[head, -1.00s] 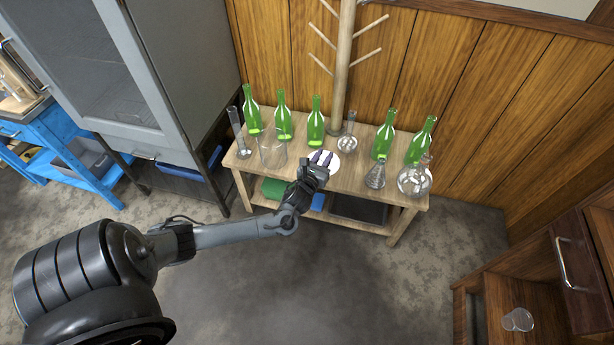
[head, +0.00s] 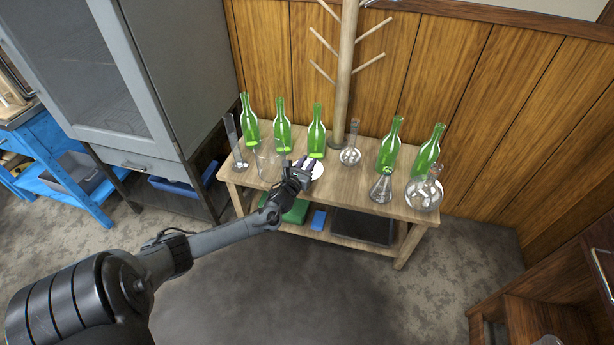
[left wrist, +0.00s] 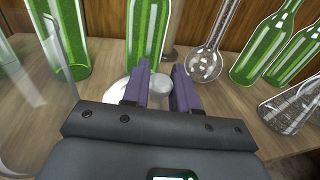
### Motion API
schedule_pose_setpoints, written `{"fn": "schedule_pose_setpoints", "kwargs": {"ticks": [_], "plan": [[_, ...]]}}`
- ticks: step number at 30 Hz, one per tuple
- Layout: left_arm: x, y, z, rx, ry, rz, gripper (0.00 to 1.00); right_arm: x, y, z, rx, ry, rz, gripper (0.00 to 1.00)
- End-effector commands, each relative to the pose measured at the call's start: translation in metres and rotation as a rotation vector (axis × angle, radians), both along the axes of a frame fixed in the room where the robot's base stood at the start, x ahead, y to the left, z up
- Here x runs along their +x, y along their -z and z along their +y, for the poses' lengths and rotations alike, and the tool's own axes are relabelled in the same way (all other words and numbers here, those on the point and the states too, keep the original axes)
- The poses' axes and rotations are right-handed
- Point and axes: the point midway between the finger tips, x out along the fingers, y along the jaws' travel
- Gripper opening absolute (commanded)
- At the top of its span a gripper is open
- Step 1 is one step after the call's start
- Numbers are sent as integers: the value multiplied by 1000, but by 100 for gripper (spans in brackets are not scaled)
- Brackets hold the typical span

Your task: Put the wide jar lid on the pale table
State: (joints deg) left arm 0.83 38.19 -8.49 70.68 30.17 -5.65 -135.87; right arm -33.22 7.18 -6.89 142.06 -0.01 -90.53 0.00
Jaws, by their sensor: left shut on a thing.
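The wide jar lid (head: 316,170) is a white, round disc at the front middle of the pale wooden table (head: 340,191). In the left wrist view the lid (left wrist: 159,84) shows between and beside the two purple fingers. My left gripper (head: 303,163) is shut on the lid. It also shows in the left wrist view (left wrist: 160,88), with its fingers on either side of the lid's raised middle. The gripper hides part of the lid. I cannot tell whether the lid touches the tabletop. My right gripper is not in view.
Several green bottles (head: 316,133) line the back of the table. A clear wide jar (head: 269,160) stands just left of my gripper, with a tall cylinder (head: 235,145) beyond it. Clear flasks (head: 381,187) stand to the right. Bare tabletop lies between lid and flasks.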

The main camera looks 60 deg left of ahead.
Motion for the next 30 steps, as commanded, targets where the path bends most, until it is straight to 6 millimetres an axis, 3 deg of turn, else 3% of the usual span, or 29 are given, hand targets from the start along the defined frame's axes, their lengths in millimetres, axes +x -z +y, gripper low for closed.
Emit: {"fn": "schedule_pose_setpoints", "kwargs": {"ticks": [5, 14, 30], "plan": [[0, 6, 2, -1, 0, -1, 0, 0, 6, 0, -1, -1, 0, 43], [0, 41, 2, -1, 0, 0, 0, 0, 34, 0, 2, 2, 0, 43], [0, 47, 2, 0, 0, -1, 0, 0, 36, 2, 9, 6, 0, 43]]}}
